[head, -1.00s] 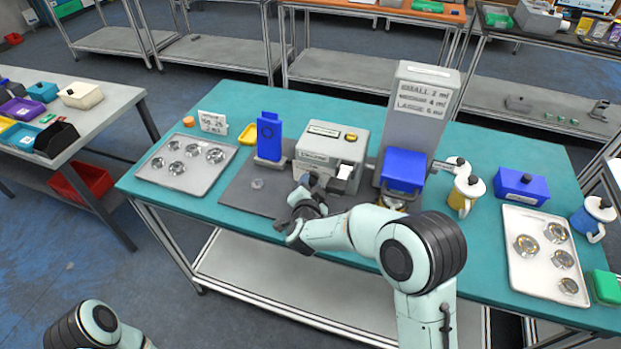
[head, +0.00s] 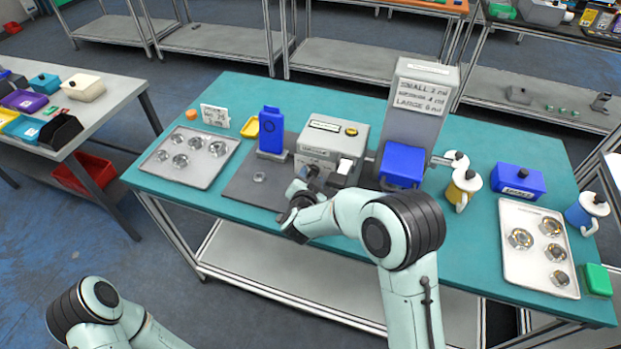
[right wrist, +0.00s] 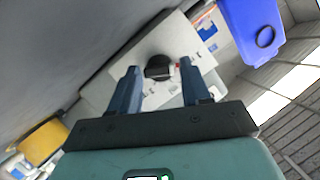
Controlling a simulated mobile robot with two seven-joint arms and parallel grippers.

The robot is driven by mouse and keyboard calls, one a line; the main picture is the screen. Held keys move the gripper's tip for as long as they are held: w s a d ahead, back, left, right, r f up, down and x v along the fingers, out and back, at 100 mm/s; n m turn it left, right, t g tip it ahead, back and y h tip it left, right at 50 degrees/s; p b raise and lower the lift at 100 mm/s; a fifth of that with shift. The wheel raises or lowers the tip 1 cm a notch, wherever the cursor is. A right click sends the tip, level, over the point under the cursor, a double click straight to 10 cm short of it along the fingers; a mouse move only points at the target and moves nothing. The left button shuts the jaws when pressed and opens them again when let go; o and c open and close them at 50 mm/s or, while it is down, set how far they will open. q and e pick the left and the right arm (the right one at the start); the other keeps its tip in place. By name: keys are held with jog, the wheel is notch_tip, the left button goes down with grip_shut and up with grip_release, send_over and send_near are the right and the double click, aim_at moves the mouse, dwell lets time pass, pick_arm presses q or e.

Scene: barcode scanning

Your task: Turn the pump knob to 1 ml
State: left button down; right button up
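The pump looks to be the grey box-shaped machine (head: 331,135) on the teal table, just left of the tall grey dispenser. Its round black knob (right wrist: 158,67) shows in the right wrist view, on a pale plate with small marks that I cannot read. My right gripper (right wrist: 159,74) is open, with one dark finger on each side of the knob; I cannot tell whether they touch it. In the head view my right gripper (head: 305,186) is at the front of the machine, and the wrist partly hides the knob area. My left gripper is outside the views.
A blue stand (head: 271,134) is close left of the machine. The tall grey dispenser (head: 413,110) with its blue block (head: 403,163) is close right. Trays (head: 157,171) (head: 510,262) of round dishes lie at both ends. A yellow mug (head: 462,188) stands to the right.

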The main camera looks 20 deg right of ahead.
jog(key=shift+o, duration=0.5)
jog(key=shift+s+a+r, duration=0.1)
jog(key=shift+s+a, duration=0.05)
jog(key=shift+s, duration=0.05)
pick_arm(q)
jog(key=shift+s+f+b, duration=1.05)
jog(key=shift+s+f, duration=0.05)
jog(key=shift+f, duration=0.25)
pick_arm(e)
jog(key=v, duration=1.3)
